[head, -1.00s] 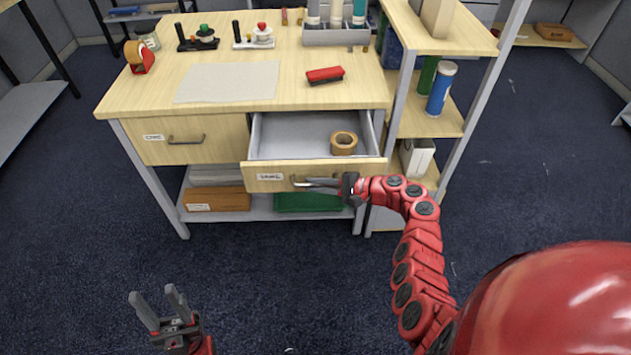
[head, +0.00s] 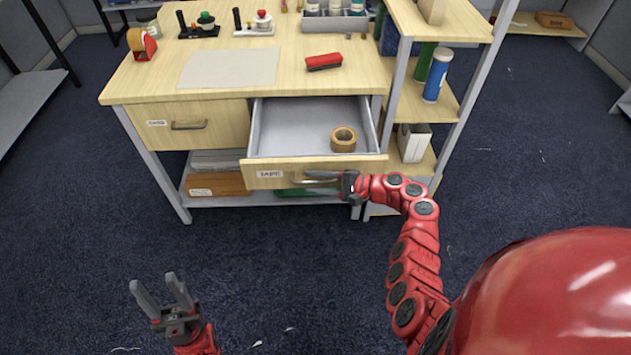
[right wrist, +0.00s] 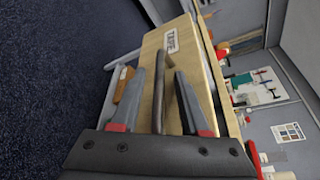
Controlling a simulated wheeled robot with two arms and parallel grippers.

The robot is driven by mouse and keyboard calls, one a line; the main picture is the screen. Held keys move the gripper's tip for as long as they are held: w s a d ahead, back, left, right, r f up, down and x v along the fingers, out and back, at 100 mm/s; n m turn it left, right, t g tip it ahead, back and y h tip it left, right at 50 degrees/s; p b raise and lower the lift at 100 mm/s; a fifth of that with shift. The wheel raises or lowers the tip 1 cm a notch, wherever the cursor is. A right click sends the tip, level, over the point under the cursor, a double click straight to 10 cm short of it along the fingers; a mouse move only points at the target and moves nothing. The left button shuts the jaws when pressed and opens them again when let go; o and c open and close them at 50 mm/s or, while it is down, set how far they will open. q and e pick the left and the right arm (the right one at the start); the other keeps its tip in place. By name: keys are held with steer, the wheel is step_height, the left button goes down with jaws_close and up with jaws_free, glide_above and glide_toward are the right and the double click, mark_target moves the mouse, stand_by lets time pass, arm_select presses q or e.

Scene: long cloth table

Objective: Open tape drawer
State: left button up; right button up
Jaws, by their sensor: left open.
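The tape drawer (head: 219,172) is pulled out of the wooden desk, its grey inside showing. Its front carries a label reading TAPE, also seen in the right wrist view (right wrist: 171,40). A brown tape roll (head: 343,139) lies in the drawer's right part. My right gripper (head: 312,178) is at the drawer's bar handle (right wrist: 160,92). In the right wrist view the handle passes between the two fingers (right wrist: 161,75); whether they clamp it is unclear. My left gripper (head: 158,284) is open and empty, low over the floor and away from the desk.
A shut drawer (head: 225,135) is to the left. The desktop (head: 160,82) holds a sheet (head: 232,68), a red stapler-like block (head: 324,62), a tape dispenser (head: 141,44) and a bottle tray. A shelf unit (head: 440,105) stands on the right.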

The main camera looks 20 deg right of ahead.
steer(key=shift+d, duration=0.1)
steer(key=shift+s+d, duration=0.2)
steer(key=shift+d, duration=0.1)
steer(key=b+v, duration=0.1)
steer(key=v, duration=1.5)
steer(key=shift+d+r, duration=0.2)
steer(key=shift+s, duration=0.15)
